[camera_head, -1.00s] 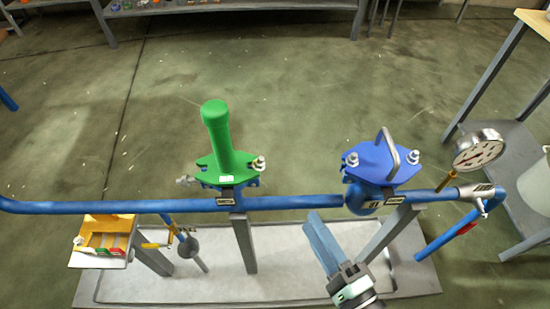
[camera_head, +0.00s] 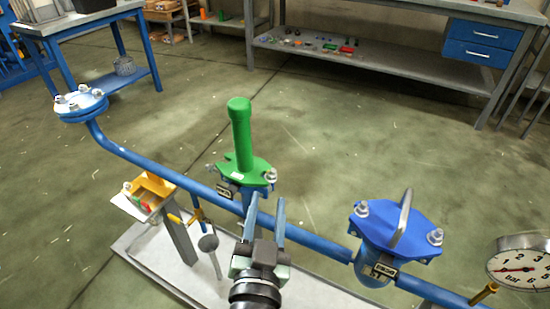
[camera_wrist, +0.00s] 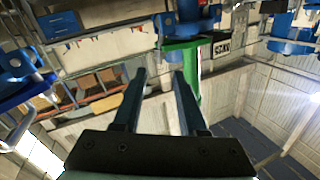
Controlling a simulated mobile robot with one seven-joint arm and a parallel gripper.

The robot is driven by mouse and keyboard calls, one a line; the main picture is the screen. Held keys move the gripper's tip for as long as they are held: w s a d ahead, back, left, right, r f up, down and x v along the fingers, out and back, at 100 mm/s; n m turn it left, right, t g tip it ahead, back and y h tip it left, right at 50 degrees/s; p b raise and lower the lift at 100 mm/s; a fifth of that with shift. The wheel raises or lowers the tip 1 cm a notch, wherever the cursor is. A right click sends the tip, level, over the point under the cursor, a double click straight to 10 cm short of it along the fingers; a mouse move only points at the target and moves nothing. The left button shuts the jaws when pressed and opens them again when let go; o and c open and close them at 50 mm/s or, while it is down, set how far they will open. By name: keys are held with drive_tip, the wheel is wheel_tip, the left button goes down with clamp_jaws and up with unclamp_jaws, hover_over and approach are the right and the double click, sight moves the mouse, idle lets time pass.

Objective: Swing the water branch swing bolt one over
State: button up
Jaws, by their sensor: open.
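A blue pipe (camera_head: 315,243) carries a green capped fitting (camera_head: 240,140) with an upright green handle. Its right swing bolt (camera_head: 271,176) has a silver nut; its left side is partly hidden. A blue cover (camera_head: 395,228) with a grey loop handle has one swing bolt (camera_head: 361,209) at left and another (camera_head: 435,237) at right. I cannot tell which is the water branch. My gripper (camera_head: 266,210) is open and empty, just in front of the green fitting and below its right bolt. The wrist view shows its parted fingers (camera_wrist: 159,80) with green (camera_wrist: 190,70) beyond.
A pressure gauge (camera_head: 520,268) stands at the right end. A yellow box (camera_head: 150,188) sits at left of the pipe, and a bolted blue flange (camera_head: 80,103) ends the pipe. A blue table (camera_head: 85,28) and a grey bench (camera_head: 390,65) stand behind open floor.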

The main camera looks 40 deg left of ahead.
sight(273, 172)
drive_tip(key=x, duration=1.2)
drive_tip(key=shift+b, duration=0.4)
clamp_jaws()
